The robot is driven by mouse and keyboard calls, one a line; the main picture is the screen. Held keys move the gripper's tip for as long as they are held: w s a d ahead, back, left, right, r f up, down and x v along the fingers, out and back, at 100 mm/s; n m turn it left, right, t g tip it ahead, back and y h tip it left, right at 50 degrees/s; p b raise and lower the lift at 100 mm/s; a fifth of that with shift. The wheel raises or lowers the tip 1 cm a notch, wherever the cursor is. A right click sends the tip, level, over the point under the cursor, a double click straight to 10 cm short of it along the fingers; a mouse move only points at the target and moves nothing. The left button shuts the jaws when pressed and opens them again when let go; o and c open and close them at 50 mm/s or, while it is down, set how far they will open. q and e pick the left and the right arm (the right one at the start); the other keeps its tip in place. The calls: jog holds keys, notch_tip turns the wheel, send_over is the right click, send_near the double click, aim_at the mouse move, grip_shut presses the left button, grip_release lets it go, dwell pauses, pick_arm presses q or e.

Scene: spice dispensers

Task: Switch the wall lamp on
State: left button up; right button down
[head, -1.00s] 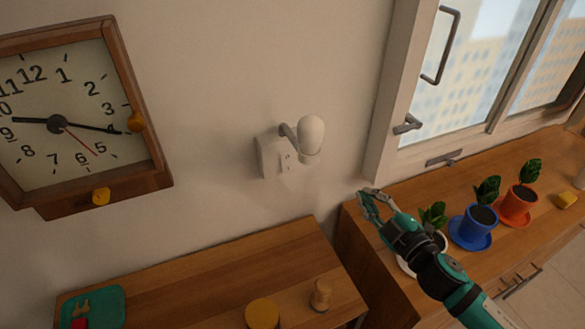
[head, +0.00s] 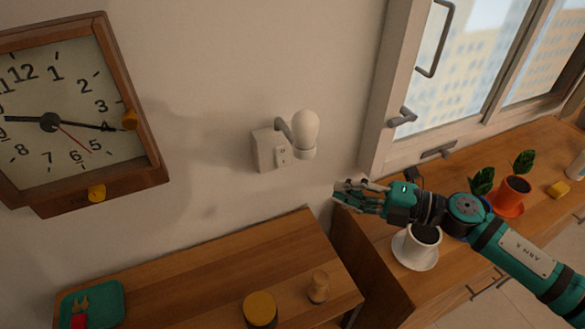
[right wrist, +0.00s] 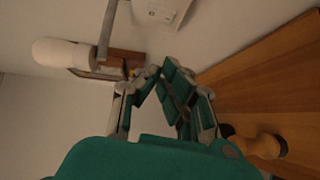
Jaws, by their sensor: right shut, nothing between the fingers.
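The wall lamp (head: 304,131) has a white bulb on a grey arm, with no visible glow. Its pale base box (head: 264,150) is fixed to the wall, and a small switch (head: 282,156) sits on its face. In the right wrist view the bulb (right wrist: 62,53) is at the upper left and the box (right wrist: 160,10) at the top edge. My right gripper (head: 340,191) is shut and empty, below and to the right of the lamp, apart from it. Its fingers (right wrist: 162,72) also show in the right wrist view. My left gripper is out of view.
A wooden clock (head: 62,118) hangs left. Below the lamp is a wooden surface (head: 200,262) with a jar (head: 260,309) and a wooden peg (head: 318,287).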

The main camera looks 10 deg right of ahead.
aim_at(283, 156)
jog(key=w+d+p+x, duration=0.1)
jog(key=p+x, duration=0.3)
jog(key=x, duration=0.8)
jog(key=shift+w+p, duration=0.4)
jog(key=shift+w, duration=0.35)
jog(key=shift+f, duration=0.1)
jog(key=b, duration=0.2)
jog(key=shift+w+f+n+y+b, duration=0.2)
jog(key=shift+w+n+y+b, duration=0.05)
jog(key=shift+n+y+b, duration=0.05)
